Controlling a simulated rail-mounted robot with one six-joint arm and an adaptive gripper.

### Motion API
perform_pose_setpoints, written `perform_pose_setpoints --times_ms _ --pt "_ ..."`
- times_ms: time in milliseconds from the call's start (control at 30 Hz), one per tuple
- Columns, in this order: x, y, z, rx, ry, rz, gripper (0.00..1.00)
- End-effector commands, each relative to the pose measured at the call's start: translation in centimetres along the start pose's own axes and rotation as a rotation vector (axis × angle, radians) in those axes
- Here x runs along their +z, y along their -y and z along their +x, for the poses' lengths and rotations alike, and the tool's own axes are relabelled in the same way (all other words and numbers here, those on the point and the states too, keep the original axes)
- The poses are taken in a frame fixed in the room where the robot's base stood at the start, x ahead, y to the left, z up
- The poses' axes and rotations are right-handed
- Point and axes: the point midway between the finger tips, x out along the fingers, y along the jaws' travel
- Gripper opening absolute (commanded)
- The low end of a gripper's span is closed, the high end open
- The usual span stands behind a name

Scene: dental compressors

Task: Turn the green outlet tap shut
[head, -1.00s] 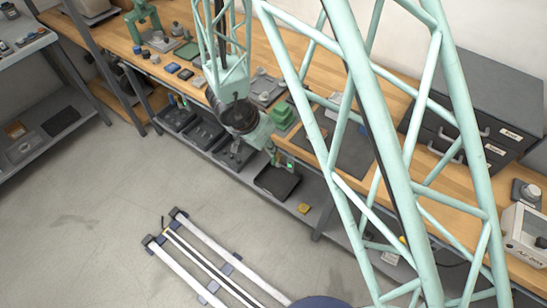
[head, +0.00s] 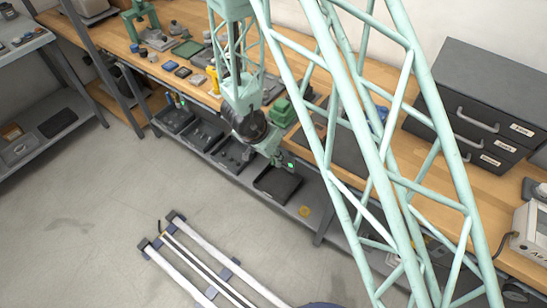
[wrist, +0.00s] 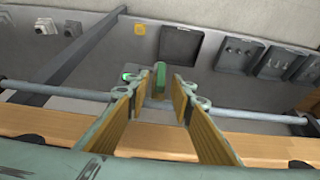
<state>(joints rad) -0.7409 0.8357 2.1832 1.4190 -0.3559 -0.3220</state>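A small green handle (wrist: 160,77), which looks like the green outlet tap, shows in the wrist view just past the gap between my fingertips. It stands by a grey pipe (wrist: 55,90) along the front of the bench. My gripper (wrist: 159,105) is open, with a finger on each side of the line to the handle; I see no contact. In the head view, my gripper (head: 281,159) is low at the bench's front edge, and the tap itself cannot be made out there. A bright green spot (head: 290,166) glows beside it and also shows in the wrist view (wrist: 128,76).
The wooden bench edge (wrist: 190,145) runs close under my fingers in the wrist view. The lower shelf holds a black tray (head: 277,184), a yellow piece (head: 304,211) and several dark trays. A green block (head: 283,111) and drawers (head: 480,110) stand on the bench. The floor (head: 110,210) is largely clear.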

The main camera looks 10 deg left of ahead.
Motion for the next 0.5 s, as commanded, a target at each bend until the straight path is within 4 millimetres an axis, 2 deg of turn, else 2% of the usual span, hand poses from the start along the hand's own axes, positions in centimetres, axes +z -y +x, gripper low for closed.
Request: perform_pose_setpoints --times_ms 133,500 --pt "0.03 0.01 0.72 0.000 0.000 0.000 0.22" --pt "0.00 0.00 0.84 0.000 0.000 0.001 0.22"
